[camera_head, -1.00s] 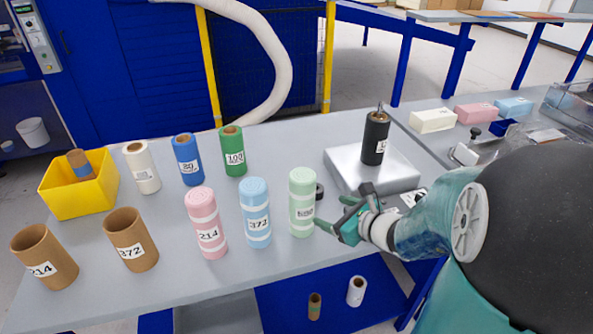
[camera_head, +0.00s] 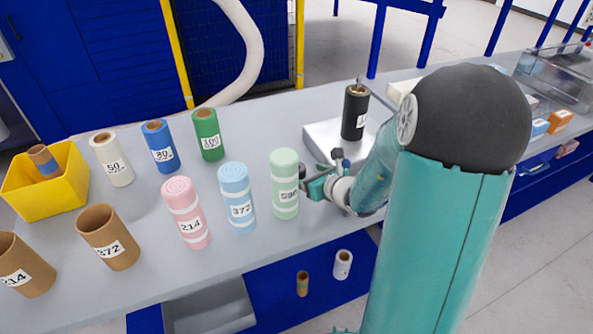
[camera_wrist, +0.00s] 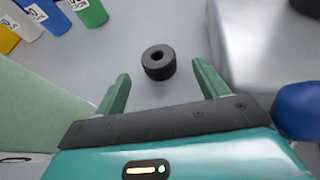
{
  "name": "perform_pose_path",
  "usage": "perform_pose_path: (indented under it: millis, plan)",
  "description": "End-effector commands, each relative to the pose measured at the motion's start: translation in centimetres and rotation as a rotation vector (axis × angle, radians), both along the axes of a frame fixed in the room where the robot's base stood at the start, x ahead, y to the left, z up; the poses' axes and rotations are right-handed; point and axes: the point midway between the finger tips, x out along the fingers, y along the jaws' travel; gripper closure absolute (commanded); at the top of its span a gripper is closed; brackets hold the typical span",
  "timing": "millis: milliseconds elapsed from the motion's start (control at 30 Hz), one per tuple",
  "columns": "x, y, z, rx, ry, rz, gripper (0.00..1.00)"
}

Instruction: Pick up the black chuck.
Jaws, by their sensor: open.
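The black chuck (camera_wrist: 158,62), a short ring with a central hole, lies flat on the grey table. In the wrist view it sits between and slightly beyond the tips of my gripper (camera_wrist: 161,72), whose fingers are apart and not touching it. In the head view my gripper (camera_head: 312,183) is low beside the light green roll (camera_head: 285,185), in front of the metal block. The chuck shows there only as a small dark piece (camera_head: 303,170) behind the roll's right side, mostly hidden.
A silver metal block (camera_head: 320,143) bearing a black labelled cylinder (camera_head: 354,112) stands just right of the chuck. Blue (camera_head: 237,197) and pink (camera_head: 186,213) rolls stand left of the green one. Brown tubes, coloured tubes and a yellow bin (camera_head: 45,195) fill the left. Table behind the chuck is clear.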

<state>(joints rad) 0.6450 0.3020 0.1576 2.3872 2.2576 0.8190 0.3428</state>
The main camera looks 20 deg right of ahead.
Motion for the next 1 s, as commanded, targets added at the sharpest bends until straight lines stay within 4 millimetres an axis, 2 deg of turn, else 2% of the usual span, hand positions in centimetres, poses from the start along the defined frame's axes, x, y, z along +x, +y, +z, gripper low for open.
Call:
perform_pose_path:
  millis: [167,400,667,767,933,1000]
  plan:
    - [1.4,0.4,-0.9,0.002,0.001,0.001,0.27]
    - [4.5,1.1,-2.4,0.0,0.001,0.001,0.27]
    - [4.9,1.1,-2.5,-0.001,0.001,-0.001,0.27]
    - [4.9,1.1,-2.5,-0.001,0.001,-0.001,0.43]
    - [4.9,1.1,-2.5,-0.001,0.001,-0.001,0.76]
    - [4.9,1.1,-2.5,-0.001,0.001,-0.001,0.77]
